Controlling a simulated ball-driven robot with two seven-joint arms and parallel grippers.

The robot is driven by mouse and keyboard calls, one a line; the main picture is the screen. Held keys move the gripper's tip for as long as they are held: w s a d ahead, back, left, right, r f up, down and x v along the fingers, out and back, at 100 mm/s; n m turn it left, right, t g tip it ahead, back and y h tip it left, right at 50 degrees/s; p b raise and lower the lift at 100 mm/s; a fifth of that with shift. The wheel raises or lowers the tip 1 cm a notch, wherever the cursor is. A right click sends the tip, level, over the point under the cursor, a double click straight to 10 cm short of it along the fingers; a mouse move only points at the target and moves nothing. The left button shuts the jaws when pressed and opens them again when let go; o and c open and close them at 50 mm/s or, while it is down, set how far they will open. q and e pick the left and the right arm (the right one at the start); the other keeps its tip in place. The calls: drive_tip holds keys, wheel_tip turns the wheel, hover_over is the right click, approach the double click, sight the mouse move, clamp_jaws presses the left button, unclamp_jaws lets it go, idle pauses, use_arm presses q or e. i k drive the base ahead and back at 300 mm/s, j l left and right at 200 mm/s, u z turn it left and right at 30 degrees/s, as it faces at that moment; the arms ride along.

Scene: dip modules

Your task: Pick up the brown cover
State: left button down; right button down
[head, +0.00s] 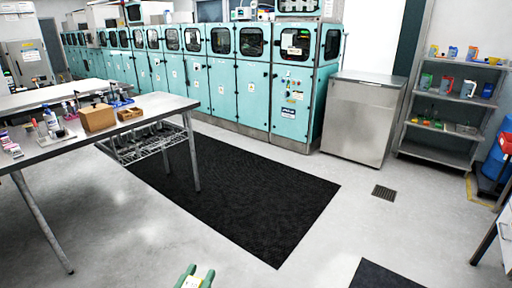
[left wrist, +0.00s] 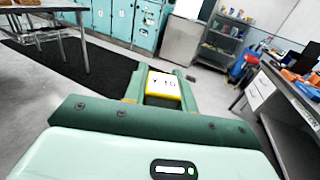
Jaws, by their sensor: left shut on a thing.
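A brown box-like piece (head: 97,117) sits on the metal table at the left in the head view; I cannot tell whether it is the brown cover. A lower, open tan tray (head: 130,113) is just to its right. My left gripper (head: 193,277) shows at the bottom edge of the head view, over open floor and well away from the table. In the left wrist view (left wrist: 161,90) it is shut on a small yellow block (left wrist: 164,96) with a white, dark-marked face. My right gripper is not in view.
The metal table (head: 150,104) also bears bottles and small items. A black mat (head: 240,195) lies on the clear floor. Teal cabinets (head: 240,85), a steel cabinet (head: 362,118) and a shelf rack (head: 440,127) line the back. A bench (left wrist: 262,95) is at the right.

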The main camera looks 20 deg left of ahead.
sight(95, 117)
drive_tip(key=i+j+u, duration=0.4)
drive_tip(key=i, duration=0.85)
drive_tip(key=i+u, duration=0.45)
drive_tip(key=i, duration=0.75)
